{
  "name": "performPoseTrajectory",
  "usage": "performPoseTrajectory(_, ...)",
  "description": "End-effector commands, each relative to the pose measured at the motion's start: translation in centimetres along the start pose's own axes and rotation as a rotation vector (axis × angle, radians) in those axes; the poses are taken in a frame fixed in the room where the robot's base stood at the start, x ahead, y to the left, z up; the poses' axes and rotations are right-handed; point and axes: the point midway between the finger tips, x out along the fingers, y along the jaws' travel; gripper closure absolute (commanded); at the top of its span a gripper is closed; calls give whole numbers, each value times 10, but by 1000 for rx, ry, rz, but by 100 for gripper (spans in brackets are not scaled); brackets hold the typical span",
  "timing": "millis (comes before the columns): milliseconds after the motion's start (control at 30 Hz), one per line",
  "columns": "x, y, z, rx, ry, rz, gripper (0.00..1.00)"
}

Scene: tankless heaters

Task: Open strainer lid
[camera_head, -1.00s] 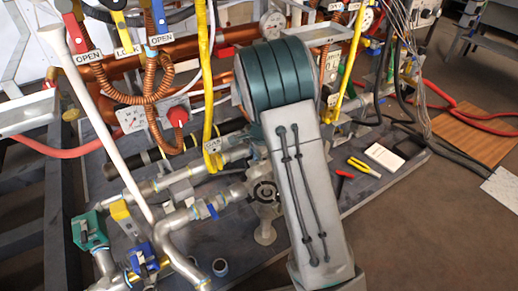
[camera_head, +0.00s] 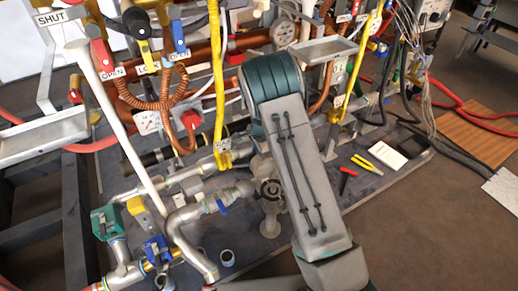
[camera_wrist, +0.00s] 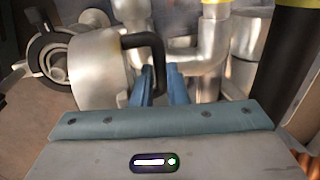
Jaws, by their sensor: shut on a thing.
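In the wrist view, a silver metal cylinder (camera_wrist: 98,68), which looks like the strainer body, stands ahead and left. A bent black handle (camera_wrist: 150,48) runs from its top side down between the fingers. My gripper (camera_wrist: 163,80) has two blue fingers closed on the lower end of this handle. Left of the cylinder is a round fitting with a black ring (camera_wrist: 45,55). In the head view, a round metal fitting with a dark ring (camera_head: 270,190) shows just left of my arm. My gripper is hidden behind my arm there. I cannot tell whether the lid is open.
Silver pipes (camera_wrist: 212,50) stand close behind and right of the fingers. A dark vertical pipe (camera_wrist: 285,60) is at the right. In the head view, yellow-handled pliers (camera_head: 367,163), a red tool (camera_head: 348,173) and a white card (camera_head: 388,155) lie on the base plate.

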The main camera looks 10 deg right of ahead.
Motion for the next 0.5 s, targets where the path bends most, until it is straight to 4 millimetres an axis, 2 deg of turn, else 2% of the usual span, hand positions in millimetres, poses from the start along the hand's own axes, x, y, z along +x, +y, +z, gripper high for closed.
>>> performPoseTrajectory(33,1,-14,2,3,6,-34,100)
performPoseTrajectory(500,13,-18,8,-2,-1,-27,100)
